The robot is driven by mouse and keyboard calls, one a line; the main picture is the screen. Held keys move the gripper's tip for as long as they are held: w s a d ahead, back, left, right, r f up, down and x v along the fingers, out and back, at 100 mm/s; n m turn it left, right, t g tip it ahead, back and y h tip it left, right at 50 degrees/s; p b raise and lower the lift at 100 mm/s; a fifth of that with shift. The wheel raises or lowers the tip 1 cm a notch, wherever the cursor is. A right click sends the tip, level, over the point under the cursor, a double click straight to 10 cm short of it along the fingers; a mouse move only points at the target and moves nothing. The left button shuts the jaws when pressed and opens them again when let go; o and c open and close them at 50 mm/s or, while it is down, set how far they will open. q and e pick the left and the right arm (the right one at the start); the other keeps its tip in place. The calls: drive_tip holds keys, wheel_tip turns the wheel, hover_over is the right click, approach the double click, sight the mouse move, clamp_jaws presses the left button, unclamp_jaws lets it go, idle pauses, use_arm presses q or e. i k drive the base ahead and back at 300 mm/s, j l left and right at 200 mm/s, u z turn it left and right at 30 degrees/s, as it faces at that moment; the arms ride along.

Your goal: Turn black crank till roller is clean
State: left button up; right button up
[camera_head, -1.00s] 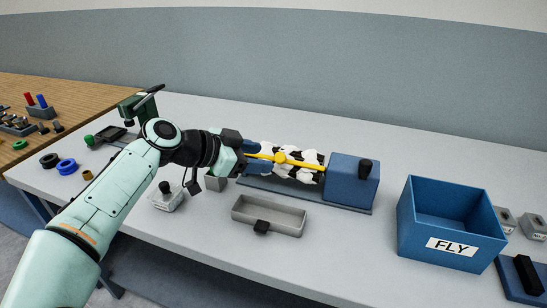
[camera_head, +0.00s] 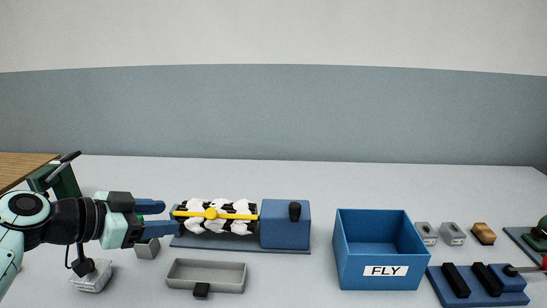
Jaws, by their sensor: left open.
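The roller (camera_head: 232,229) lies across a blue base, wrapped in white fluff with black patches showing between. A yellow bar (camera_head: 238,216) with a round hub runs along its front. I cannot tell whether a fingertip touches the roller's end. My right gripper is not in view.
A grey tray (camera_head: 228,284) with a black handle lies in front of the roller. A blue bin marked FLY (camera_head: 399,252) stands to the right. Small grey blocks (camera_head: 452,234), an orange-topped block (camera_head: 484,234) and a blue base with black bars (camera_head: 462,293) lie farther right.

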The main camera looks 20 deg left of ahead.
sight(295, 207)
drive_tip(key=k, duration=1)
